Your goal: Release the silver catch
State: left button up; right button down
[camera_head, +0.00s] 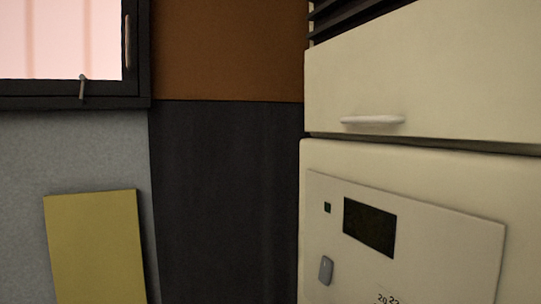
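A small silver-grey catch (83,87) sits on the lower dark frame of the window at the upper left, its stem hanging down over the frame. A slim upright handle (127,41) is on the right side of the same window frame (45,88). A small grey oval piece (326,270) is on the pale front panel at the lower right. I cannot tell for certain which of these is the silver catch. Neither of my grippers is in view.
A cream cabinet door (430,75) with a pale bar handle (372,120) is at the right. Below it is a pale panel (440,230) with a dark display (369,228). A yellow board (95,245) stands against the grey wall (70,150). A dark panel (225,190) fills the middle.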

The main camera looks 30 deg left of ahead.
aim_at(83, 79)
jog(key=k+j+u, duration=0.15)
jog(key=j, duration=0.25)
jog(key=k+j+u, duration=0.15)
jog(key=j, duration=0.3)
jog(key=k+j+u, duration=0.15)
jog(key=j, duration=0.3)
jog(key=j+u, duration=0.15)
jog(key=j, duration=0.3)
jog(key=k+j+u, duration=0.15)
jog(key=j, duration=0.3)
